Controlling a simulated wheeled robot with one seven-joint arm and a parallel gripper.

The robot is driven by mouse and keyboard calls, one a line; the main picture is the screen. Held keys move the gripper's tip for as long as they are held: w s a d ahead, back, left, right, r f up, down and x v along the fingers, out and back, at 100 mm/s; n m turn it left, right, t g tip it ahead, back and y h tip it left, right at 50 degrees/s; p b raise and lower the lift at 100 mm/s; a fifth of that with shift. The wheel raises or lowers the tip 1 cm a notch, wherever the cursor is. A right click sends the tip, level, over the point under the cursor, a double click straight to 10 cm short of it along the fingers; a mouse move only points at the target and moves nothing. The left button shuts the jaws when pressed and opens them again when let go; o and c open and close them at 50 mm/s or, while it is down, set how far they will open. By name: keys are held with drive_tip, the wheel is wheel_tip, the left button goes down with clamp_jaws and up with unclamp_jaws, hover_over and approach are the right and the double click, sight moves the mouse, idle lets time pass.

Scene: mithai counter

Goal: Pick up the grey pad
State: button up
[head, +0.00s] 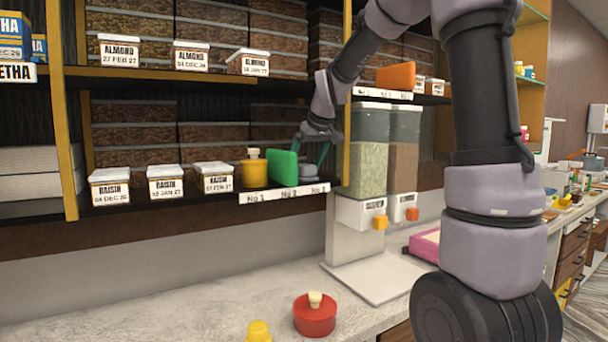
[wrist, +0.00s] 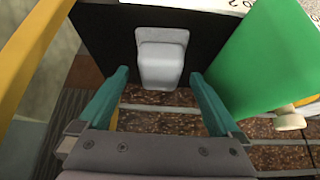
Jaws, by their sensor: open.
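The grey pad (wrist: 161,58) is a small, pale, rounded block on the dark shelf board in the wrist view. It lies just beyond my fingertips, roughly centred between them, and looks untouched. In the head view the grey pad (head: 308,174) is partly hidden on the lower shelf, to the right of the green block (head: 282,168). My gripper (head: 312,153) reaches in above it from the right. In the wrist view my gripper (wrist: 159,80) has its two teal fingers spread, with nothing between them.
The green block (wrist: 262,60) stands close by my right finger in the wrist view. A yellow pot (head: 254,172) and raisin tubs (head: 165,183) stand further left. A yellow shelf post (head: 346,110) and grain dispensers (head: 370,150) are to the right. A red pot (head: 314,317) sits on the counter.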

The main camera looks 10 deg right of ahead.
drive_tip(key=shift+x, duration=1.05)
drive_tip(key=c, duration=1.3)
drive_tip(key=shift+r, duration=0.1)
drive_tip(key=shift+r, duration=0.6)
drive_tip(key=v, duration=0.2)
drive_tip(key=shift+r, duration=0.3)
drive_tip(key=s+d, duration=0.1)
drive_tip(key=s, duration=0.4)
drive_tip(key=s+d, duration=0.2)
drive_tip(key=s, duration=0.3)
drive_tip(key=s+d, duration=0.2)
drive_tip(key=s, duration=0.4)
drive_tip(key=shift+s+d, duration=0.1)
drive_tip(key=shift+s, duration=0.05)
